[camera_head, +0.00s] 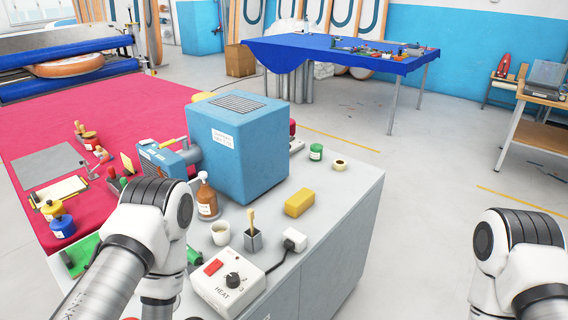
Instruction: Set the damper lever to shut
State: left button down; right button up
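No part can be clearly identified as the damper lever. A blue box (240,150) with a dark grille on top and a small white label stands on the grey cabinet (345,215). A blue blower unit (160,158) joins its left side by a short grey duct. My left arm comes in at the lower left, in front of the cabinet, and my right arm at the lower right. Neither gripper is in view.
The cabinet top holds a heat controller (228,285), a brown bottle (207,198), a white cup (220,233), a brush holder (253,238), a yellow sponge (299,202), a green jar (316,152) and a tape roll (340,165). Floor right of the cabinet is clear.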

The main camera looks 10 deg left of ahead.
aim_at(172, 141)
jog(key=k+j+z, duration=0.15)
jog(key=k+j, duration=0.5)
jog(key=j+z, duration=0.1)
jog(key=j, duration=0.4)
jog(key=k+j+z, duration=0.1)
jog(key=j, duration=0.4)
jog(key=k+j+z, duration=0.15)
jog(key=j, duration=0.3)
jog(key=j+z, duration=0.1)
jog(key=j, duration=0.4)
jog(key=i+j, duration=0.15)
jog(key=j, duration=0.3)
jog(key=i+j+z, duration=0.15)
jog(key=j, duration=0.35)
jog(key=i+j, duration=0.15)
jog(key=j, duration=0.3)
jog(key=i+j+z, duration=0.15)
jog(key=j, duration=0.35)
jog(key=i+j, duration=0.1)
jog(key=j, duration=0.4)
jog(key=i+j+z, duration=0.15)
jog(key=j, duration=0.35)
jog(key=k+u, duration=0.25)
jog(key=k+j+u, duration=0.1)
jog(key=k+u, duration=0.15)
